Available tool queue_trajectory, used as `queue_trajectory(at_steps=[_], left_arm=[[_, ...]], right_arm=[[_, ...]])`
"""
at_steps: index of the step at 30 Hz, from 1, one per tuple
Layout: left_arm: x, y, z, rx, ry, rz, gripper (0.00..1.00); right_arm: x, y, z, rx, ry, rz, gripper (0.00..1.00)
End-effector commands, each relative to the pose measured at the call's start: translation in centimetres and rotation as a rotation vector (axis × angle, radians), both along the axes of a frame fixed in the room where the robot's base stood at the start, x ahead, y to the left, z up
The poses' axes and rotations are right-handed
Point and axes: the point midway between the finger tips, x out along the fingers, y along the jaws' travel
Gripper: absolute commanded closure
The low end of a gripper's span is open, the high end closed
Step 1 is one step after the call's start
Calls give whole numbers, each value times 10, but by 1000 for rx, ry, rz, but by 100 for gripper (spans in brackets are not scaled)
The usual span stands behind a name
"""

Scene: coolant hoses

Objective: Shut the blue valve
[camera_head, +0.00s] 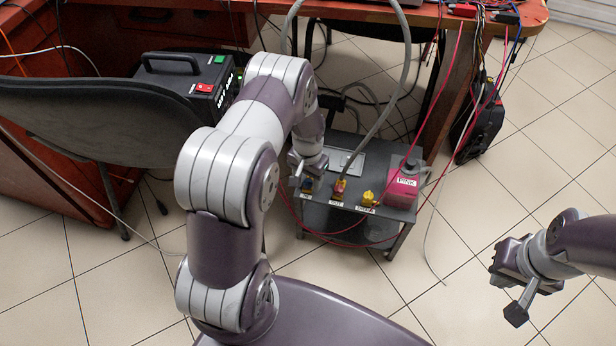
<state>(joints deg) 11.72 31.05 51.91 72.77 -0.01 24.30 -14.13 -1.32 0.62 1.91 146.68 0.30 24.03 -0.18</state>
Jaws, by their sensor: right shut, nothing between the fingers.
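A small grey cart (330,227) carries a row of valves with white labels along its front. My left gripper (308,173) is down at the cart's left end, over the leftmost labelled spot. A small patch of blue, likely the blue valve (307,185), shows just under it. The gripper hides most of this valve, so its handle position and whether the fingers touch it cannot be seen. The finger opening is too small and covered to tell. My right gripper (517,311) is shut and empty, over the floor at the right, well apart from the cart.
Red-and-yellow (339,188) and yellow (368,198) valves stand right of my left gripper. A pink container (402,188) is at the cart's right end. A grey hose (388,105) and pink cables hang around it. A dark chair (95,125) stands left.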

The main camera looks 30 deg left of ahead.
Motion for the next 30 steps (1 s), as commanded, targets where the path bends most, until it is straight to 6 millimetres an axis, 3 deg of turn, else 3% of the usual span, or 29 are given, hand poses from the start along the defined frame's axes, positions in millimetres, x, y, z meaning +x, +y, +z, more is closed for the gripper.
queue_trajectory(at_steps=[8, 15, 21, 30], left_arm=[[1, 0, 10, 0, -1, 1, 47], [1, 0, 76, 1, -3, 1, 47], [1, 0, 116, 0, -2, 0, 47], [0, 0, 127, 0, 0, 0, 47]], right_arm=[[0, 0, 7, 0, 0, 0, 100], [0, 0, 43, 0, 0, 0, 100], [0, 0, 60, 0, 0, 0, 100], [0, 0, 62, 0, 0, 0, 100]])
